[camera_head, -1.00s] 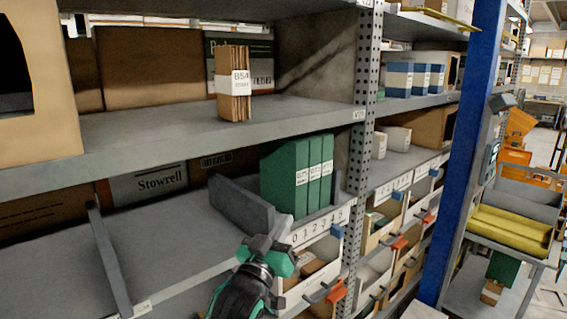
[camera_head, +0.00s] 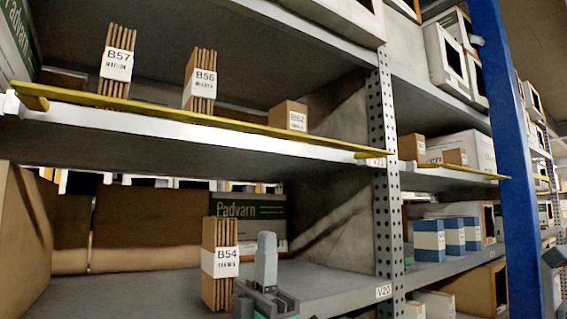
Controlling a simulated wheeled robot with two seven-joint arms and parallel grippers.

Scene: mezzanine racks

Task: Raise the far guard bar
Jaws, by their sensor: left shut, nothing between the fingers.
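A long yellow guard bar (camera_head: 220,121) runs along the front edge of the upper shelf in the near bay, from a white bracket at its left end to the perforated post. A second, shorter yellow guard bar (camera_head: 460,171) lies along the upper shelf edge of the farther bay, right of the post. Both bars are down at shelf level. My left gripper (camera_head: 266,246) is shut and empty, pointing up at the bottom of the view. It is below the near bar, just right of the B54 bundle; I cannot tell whether they touch. My right gripper is not in view.
The B54 bundle (camera_head: 220,262) stands on the middle shelf. The B57 bundle (camera_head: 116,62), the B56 bundle (camera_head: 201,80) and a small box (camera_head: 289,116) stand behind the near bar. A perforated post (camera_head: 384,170) and a blue upright (camera_head: 508,140) stand to the right.

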